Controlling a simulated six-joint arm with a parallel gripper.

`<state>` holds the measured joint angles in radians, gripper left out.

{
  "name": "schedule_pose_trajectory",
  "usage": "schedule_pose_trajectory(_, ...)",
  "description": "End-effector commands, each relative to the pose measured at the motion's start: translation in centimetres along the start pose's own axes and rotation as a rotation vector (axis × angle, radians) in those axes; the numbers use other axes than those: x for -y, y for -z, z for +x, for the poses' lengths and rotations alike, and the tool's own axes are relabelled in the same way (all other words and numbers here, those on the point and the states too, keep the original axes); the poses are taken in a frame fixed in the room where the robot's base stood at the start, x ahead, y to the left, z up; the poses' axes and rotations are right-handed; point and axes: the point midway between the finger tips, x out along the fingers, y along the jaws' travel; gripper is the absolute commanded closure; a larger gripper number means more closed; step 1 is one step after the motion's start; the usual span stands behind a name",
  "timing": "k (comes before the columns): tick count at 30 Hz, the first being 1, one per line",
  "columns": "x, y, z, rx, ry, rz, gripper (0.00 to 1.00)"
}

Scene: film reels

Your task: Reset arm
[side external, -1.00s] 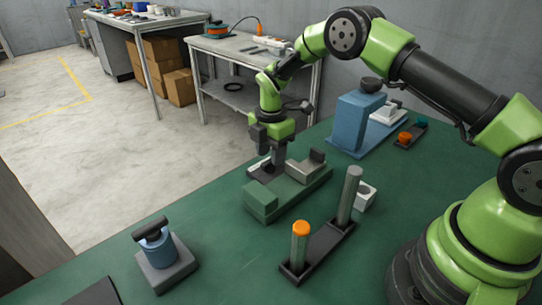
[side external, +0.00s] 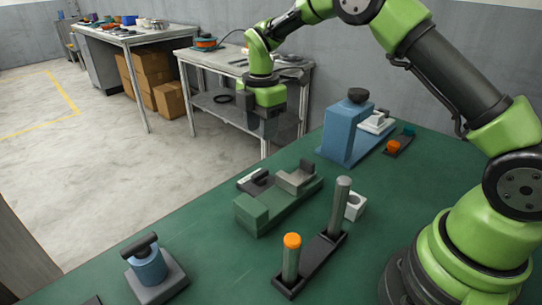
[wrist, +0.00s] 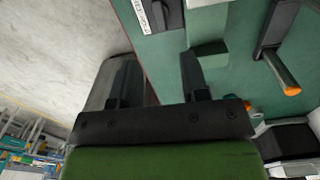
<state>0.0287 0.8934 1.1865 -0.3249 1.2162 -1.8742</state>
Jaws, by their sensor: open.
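My gripper (side external: 266,145) hangs in the air above and behind the green fixture (side external: 262,212), near the table's far edge. Its two dark fingers are apart, and the wrist view shows nothing between them (wrist: 158,75). The labelled piece also shows at the top of the wrist view (wrist: 168,14). My gripper is clear of the fixture and everything on it.
A dark base (side external: 318,262) holds a grey post and an orange-topped post (side external: 291,262). A blue stand (side external: 346,132) is at the back right. A blue cylinder on a grey base (side external: 152,272) is front left.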

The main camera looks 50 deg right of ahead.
Motion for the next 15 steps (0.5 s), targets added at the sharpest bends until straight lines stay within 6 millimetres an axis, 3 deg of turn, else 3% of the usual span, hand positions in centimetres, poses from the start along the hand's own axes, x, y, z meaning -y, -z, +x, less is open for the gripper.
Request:
schedule_pose_trajectory(5,2.5,0.7,-6.8,-0.048,-0.096,0.288,0.58)
schedule_pose_trajectory(9,6.1,1.2,-11.8,-0.121,-0.169,0.574,0.58)
schedule_pose_trajectory(15,12.6,1.7,-16.6,-0.264,-0.241,0.978,0.58)
